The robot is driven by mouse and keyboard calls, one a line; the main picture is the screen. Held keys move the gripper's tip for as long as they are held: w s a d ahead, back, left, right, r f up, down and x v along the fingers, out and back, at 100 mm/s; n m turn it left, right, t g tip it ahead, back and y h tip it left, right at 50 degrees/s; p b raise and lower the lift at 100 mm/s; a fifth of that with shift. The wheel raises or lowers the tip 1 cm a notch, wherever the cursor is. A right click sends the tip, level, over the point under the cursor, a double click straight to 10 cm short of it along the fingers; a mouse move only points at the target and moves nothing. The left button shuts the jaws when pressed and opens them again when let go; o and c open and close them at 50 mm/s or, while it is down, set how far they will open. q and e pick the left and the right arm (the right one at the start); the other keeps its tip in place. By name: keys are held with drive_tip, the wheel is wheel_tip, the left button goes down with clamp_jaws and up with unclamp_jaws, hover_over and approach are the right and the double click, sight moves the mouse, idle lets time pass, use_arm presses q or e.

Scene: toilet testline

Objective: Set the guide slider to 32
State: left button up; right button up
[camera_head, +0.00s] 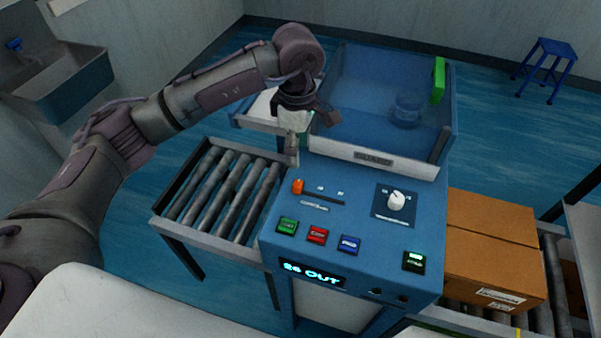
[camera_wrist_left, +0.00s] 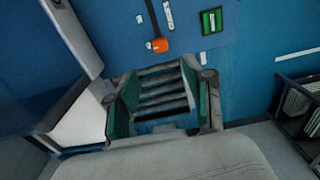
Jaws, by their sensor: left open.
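The guide slider is an orange knob (camera_head: 297,186) at the left end of a dark slot (camera_head: 325,197) on the blue control panel. In the left wrist view the orange knob (camera_wrist_left: 160,45) sits beyond the fingertips, with its slot running up the picture. My left gripper (camera_head: 293,150) hangs above and behind the knob, pointing down. In the wrist view the left gripper (camera_wrist_left: 163,104) is open and empty, apart from the knob. The panel display (camera_head: 312,274) reads "26 OUT". The scale marks beside the slot are too small to read. My right gripper is out of view.
Green (camera_head: 287,225), red (camera_head: 317,235) and blue (camera_head: 349,243) buttons lie in front of the slot. A white dial (camera_head: 396,200) is to its right. A transparent-walled bin (camera_head: 385,100) rises behind, a roller conveyor (camera_head: 222,195) lies left, and a cardboard box (camera_head: 490,245) right.

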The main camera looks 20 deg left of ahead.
sight(298, 183)
use_arm(q)
drive_tip(key=f, duration=0.1)
drive_tip(key=s+f+p, duration=0.1)
drive_tip(key=f, duration=0.1)
drive_tip(key=shift+a+f, duration=0.1)
wheel_tip(298, 183, down, 2)
drive_tip(key=shift+w+f+p, duration=0.1)
drive_tip(key=shift+w+p, duration=0.05)
drive_tip(key=shift+p, duration=0.4)
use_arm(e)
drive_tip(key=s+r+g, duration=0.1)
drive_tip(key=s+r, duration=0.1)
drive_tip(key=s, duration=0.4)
use_arm(q)
drive_tip(key=f, duration=0.1)
drive_tip(key=f+p, duration=0.1)
drive_tip(key=f, duration=0.3)
drive_tip(key=shift+w+f+p, duration=0.2)
drive_tip(key=shift+w+p, duration=0.1)
drive_tip(key=shift+w, duration=0.05)
drive_tip(key=shift+f, duration=0.5)
drive_tip(key=shift+c, duration=0.2)
drive_tip(key=c, duration=0.8)
clamp_jaws()
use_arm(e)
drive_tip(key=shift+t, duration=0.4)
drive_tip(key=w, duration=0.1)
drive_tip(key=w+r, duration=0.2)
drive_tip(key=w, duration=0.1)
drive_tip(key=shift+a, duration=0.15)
